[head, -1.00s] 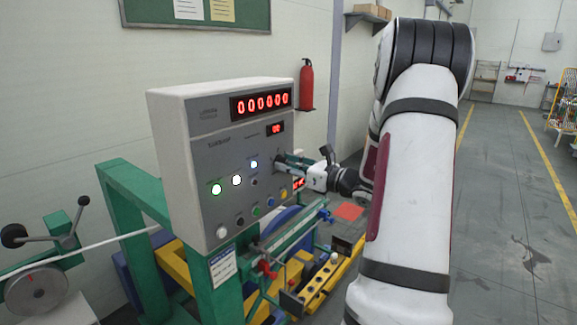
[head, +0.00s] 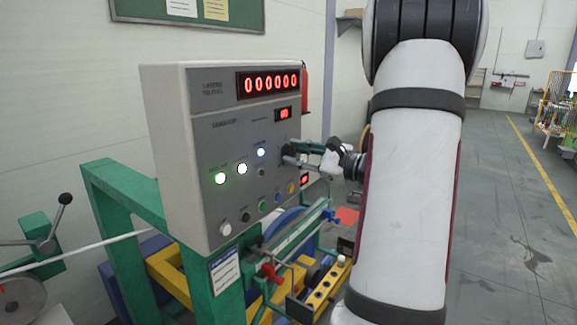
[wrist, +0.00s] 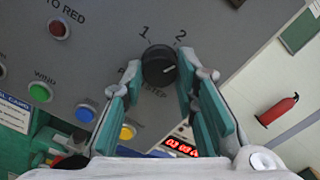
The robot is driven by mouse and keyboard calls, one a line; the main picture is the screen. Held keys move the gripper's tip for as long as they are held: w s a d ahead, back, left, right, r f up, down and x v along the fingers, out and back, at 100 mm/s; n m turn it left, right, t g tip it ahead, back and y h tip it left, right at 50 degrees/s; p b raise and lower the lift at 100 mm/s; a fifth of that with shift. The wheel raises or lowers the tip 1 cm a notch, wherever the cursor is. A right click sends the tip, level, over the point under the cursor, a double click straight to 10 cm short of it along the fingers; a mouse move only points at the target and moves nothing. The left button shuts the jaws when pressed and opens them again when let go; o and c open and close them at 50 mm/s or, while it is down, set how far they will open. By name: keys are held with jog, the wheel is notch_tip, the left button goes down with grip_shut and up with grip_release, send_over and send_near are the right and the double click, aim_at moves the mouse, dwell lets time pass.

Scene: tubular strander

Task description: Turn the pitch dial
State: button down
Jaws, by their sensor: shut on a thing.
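The pitch dial (wrist: 160,66) is a round black knob with a pale pointer mark on the grey panel. The numbers 1 and 2 are printed above it, and its label below is partly covered. My gripper (wrist: 157,70) has its two green-padded fingers on either side of the knob, shut on it. The pointer mark sits on the knob's right part; its exact setting is hard to tell. In the head view my gripper (head: 289,156) reaches the right part of the control box (head: 205,120) from the right, and its fingers mostly hide the dial.
A red extinguisher (wrist: 277,109) is on the wall. Open floor (head: 510,220) is at right.

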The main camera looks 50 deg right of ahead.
jog(key=n+b, duration=0.3)
jog(key=b, duration=0.1)
jog(key=shift+w+f, duration=0.1)
jog(key=shift+f, duration=0.05)
jog(key=shift+n+b, duration=0.8)
jog(key=shift+b, duration=0.25)
jog(key=c, duration=1.3)
grip_release()
jog(key=shift+r, duration=0.2)
jog(key=shift+s, duration=0.2)
jog(key=s, duration=0.8)
jog(key=s+d, duration=0.1)
jog(key=s, duration=0.2)
jog(key=shift+s, duration=0.4)
